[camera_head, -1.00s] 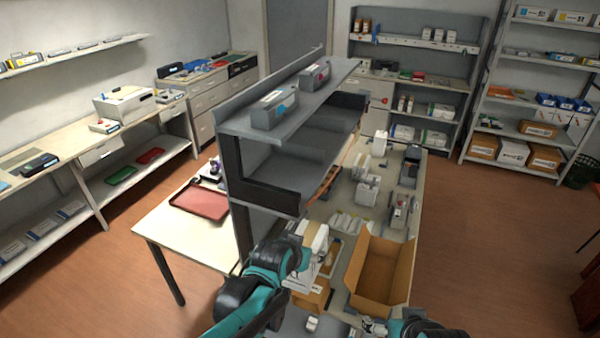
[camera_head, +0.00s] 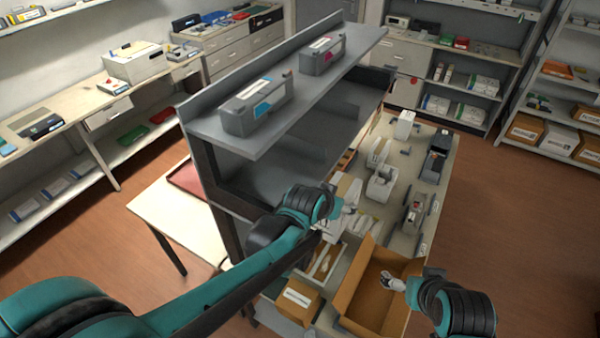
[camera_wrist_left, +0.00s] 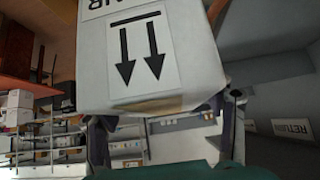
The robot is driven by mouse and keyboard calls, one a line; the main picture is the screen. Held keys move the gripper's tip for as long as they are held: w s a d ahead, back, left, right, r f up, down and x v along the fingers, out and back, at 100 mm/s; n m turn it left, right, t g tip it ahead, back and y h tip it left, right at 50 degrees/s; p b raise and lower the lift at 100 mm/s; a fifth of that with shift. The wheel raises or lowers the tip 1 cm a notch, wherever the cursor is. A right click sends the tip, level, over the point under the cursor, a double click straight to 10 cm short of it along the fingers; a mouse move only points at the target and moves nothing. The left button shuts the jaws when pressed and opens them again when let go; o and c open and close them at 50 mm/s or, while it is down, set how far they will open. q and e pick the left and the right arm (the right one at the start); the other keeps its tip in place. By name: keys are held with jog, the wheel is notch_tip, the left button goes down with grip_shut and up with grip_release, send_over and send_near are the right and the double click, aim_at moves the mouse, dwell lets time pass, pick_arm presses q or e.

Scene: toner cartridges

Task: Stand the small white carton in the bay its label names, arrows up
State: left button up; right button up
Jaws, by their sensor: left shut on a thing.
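A small white carton (camera_wrist_left: 150,55) fills the upper middle of the left wrist view. Its label has two black arrows pointing to the picture's bottom; the room looks inverted there, with the floor at the top. Other label text is cut off, ending in "UR". My left gripper (camera_wrist_left: 165,125) has a finger on each side of the carton and is shut on it. In the head view my left gripper (camera_head: 332,207) is beside the grey shelf unit's front and largely hides the carton. A sign reading RETURN (camera_wrist_left: 293,128) is on a dark grey surface at right. My right gripper (camera_head: 390,283) is over the open cardboard box; its fingers are unclear.
The grey shelf unit (camera_head: 300,160) has an upper shelf with two toner cartridges (camera_head: 254,105). The open cardboard box (camera_head: 350,292) is on the bench at front right. Several white and grey items stand on the bench behind it. A red tray (camera_head: 188,178) lies left of the unit.

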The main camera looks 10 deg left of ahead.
pick_arm(q)
jog(key=w+a, duration=0.1)
jog(key=a, duration=0.3)
jog(key=w+a+p, duration=0.1)
jog(key=a, duration=0.3)
jog(key=w+a+p, duration=0.1)
jog(key=w+a, duration=0.1)
jog(key=a, duration=0.2)
jog(key=shift+a+r, duration=0.2)
jog(key=shift+a, duration=0.75)
jog(key=a, duration=0.1)
jog(key=w+a+p, duration=0.1)
jog(key=a, duration=0.1)
jog(key=shift+w+a, duration=0.15)
jog(key=shift+a, duration=0.1)
jog(key=shift+f, duration=0.1)
pick_arm(e)
jog(key=r, duration=0.3)
jog(key=shift+s+a+r, duration=0.25)
jog(key=shift+s+r, duration=0.15)
pick_arm(q)
jog(key=shift+d, duration=0.15)
pick_arm(e)
jog(key=shift+d, duration=0.1)
